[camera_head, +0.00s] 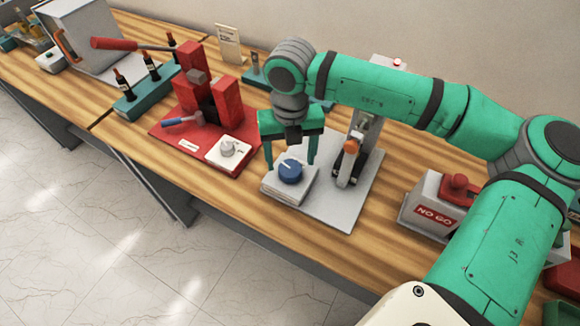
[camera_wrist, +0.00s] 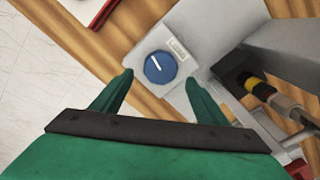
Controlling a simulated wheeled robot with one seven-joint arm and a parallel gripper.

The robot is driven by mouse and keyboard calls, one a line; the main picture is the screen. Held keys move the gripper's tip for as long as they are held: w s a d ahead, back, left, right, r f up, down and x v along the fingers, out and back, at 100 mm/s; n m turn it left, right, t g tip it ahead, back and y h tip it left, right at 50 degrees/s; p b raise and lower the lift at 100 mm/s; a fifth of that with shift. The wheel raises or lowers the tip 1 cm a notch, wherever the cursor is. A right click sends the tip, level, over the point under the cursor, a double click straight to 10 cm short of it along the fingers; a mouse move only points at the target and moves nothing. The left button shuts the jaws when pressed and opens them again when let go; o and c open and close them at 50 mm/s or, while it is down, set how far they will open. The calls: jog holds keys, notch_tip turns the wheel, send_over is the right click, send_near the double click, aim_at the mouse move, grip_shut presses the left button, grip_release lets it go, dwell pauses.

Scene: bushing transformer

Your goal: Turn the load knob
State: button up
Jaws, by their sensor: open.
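A blue round knob (camera_head: 291,170) with a white pointer line sits on a light box (camera_head: 298,190) on a grey base plate (camera_head: 338,213). In the wrist view the blue knob (camera_wrist: 160,67) lies beyond and between the fingertips, its white line slanting up-left, with a small label beside it. My gripper (camera_head: 290,165) is open and empty, pointing down over the knob. In the wrist view its two green fingers (camera_wrist: 160,78) stand apart on either side of the knob, and I see no contact. A second knob, white (camera_head: 228,148), sits on the red device to the left.
An upright post with an orange part (camera_head: 352,146) stands close right of the knob box. A NO GO box (camera_head: 437,205) is to the right. The wooden table's front strip is bare.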

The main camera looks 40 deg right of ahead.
aim_at(291, 170)
jog(key=shift+f, duration=2.35)
jog(key=c, duration=1.1)
